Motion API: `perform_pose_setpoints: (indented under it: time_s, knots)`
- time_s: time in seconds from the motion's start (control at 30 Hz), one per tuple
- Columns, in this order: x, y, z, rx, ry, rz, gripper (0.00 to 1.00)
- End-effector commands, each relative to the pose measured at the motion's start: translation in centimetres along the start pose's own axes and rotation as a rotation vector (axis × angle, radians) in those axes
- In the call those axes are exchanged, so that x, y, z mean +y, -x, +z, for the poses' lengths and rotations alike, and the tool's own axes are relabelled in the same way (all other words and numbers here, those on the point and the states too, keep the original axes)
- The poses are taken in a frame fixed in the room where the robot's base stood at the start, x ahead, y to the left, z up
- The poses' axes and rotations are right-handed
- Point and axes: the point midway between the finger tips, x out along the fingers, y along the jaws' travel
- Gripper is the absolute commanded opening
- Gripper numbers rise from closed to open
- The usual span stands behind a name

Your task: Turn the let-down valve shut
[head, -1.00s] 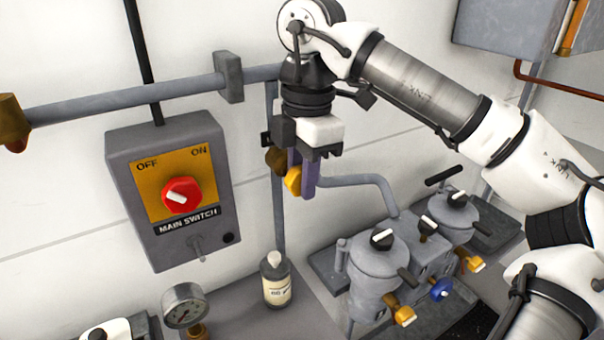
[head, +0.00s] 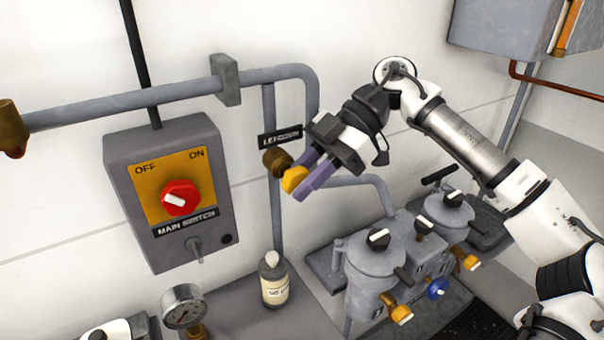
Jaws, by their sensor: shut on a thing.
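The let-down valve has a brass body (head: 277,161) on the vertical grey pipe, below a partly covered black label (head: 280,138). Its yellow handle (head: 293,180) sticks out to the front right of the body. My gripper (head: 306,182) comes in from the upper right, its purple fingers pointing down and left. It is shut on the yellow handle, which shows between and beside the fingertips. Part of the handle is hidden by the fingers, and its exact angle is hard to tell.
A main switch box (head: 165,190) with a red knob hangs to the left. A labelled bottle (head: 273,281) and a pressure gauge (head: 183,306) stand below. Grey filter canisters (head: 372,265) with yellow and blue knobs stand at lower right. A grey pipe (head: 120,100) runs along the wall.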

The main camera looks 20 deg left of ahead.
Motion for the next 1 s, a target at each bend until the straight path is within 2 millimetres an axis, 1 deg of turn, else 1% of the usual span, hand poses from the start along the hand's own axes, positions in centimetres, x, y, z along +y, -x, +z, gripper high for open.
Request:
perform_pose_setpoints:
  time_s: [0.2, 0.5, 0.7, 1.0]
  knots:
    - [0.04, 0.01, 0.3, 0.211, -0.001, 0.003, 0.01]
    - [0.05, -0.12, 0.51, 0.451, 0.001, 0.004, 0.01]
    - [0.04, -0.17, 0.55, 0.558, 0.001, 0.004, 0.01]
    - [0.02, -0.16, 0.47, 0.632, 0.001, 0.003, 0.01]
